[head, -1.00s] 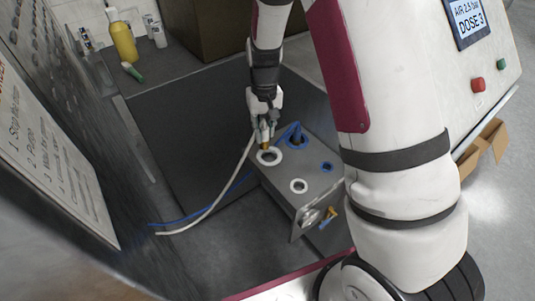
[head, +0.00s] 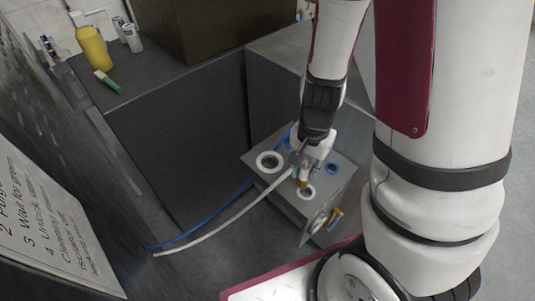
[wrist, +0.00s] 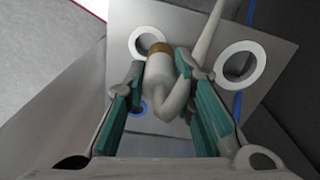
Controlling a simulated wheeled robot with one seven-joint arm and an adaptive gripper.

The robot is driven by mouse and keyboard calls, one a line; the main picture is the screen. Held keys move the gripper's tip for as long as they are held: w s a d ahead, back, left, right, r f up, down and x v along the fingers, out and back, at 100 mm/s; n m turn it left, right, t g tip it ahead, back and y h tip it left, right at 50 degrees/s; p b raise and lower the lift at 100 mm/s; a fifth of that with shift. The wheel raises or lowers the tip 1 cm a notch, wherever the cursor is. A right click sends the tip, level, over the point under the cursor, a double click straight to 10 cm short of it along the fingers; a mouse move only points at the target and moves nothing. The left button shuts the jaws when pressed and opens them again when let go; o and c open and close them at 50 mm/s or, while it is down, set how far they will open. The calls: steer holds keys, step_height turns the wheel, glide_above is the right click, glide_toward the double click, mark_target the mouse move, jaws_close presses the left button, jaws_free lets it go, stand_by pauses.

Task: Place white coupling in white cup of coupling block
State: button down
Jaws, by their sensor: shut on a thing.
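My gripper (head: 303,163) is shut on the white coupling (head: 303,182), which has a brass tip and a white hose. In the wrist view the coupling (wrist: 159,78) sits between the teal fingers (wrist: 163,88). The grey coupling block (head: 335,185) has a larger white-ringed cup (head: 261,157) at left and a smaller white-ringed cup (head: 312,194) nearer the front. The brass tip is over the smaller cup, overlapping its ring in both views. Whether it touches or enters cannot be told. The larger cup (wrist: 240,49) looks empty in the wrist view.
A small blue-ringed cup (head: 333,168) lies right of the gripper. A blue hose (head: 205,228) and the white hose (head: 215,232) run left across the floor. A brass fitting (head: 335,216) sticks out of the block's front. A yellow bottle (head: 91,48) stands on the back-left counter.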

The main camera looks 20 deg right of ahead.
steer(key=b, duration=0.1)
steer(key=w+b, duration=0.2)
steer(key=shift+w+a+f, duration=0.15)
steer(key=shift+a+f, duration=0.2)
steer(key=shift+a, duration=0.05)
steer(key=shift+w+a+f+b, duration=0.4)
steer(key=shift+w+a+f, duration=0.25)
steer(key=shift+w, duration=0.85)
steer(key=shift+w+a+f+b, duration=0.4)
steer(key=shift+w+a+f, duration=0.3)
steer(key=shift+w, duration=0.85)
steer(key=shift+w+a+f+b, duration=0.4)
steer(key=shift+w+a+f, duration=0.25)
steer(key=shift+w, duration=0.85)
steer(key=shift+f, duration=0.1)
steer(key=c, duration=1.3)
jaws_free()
steer(key=shift+c, duration=0.2)
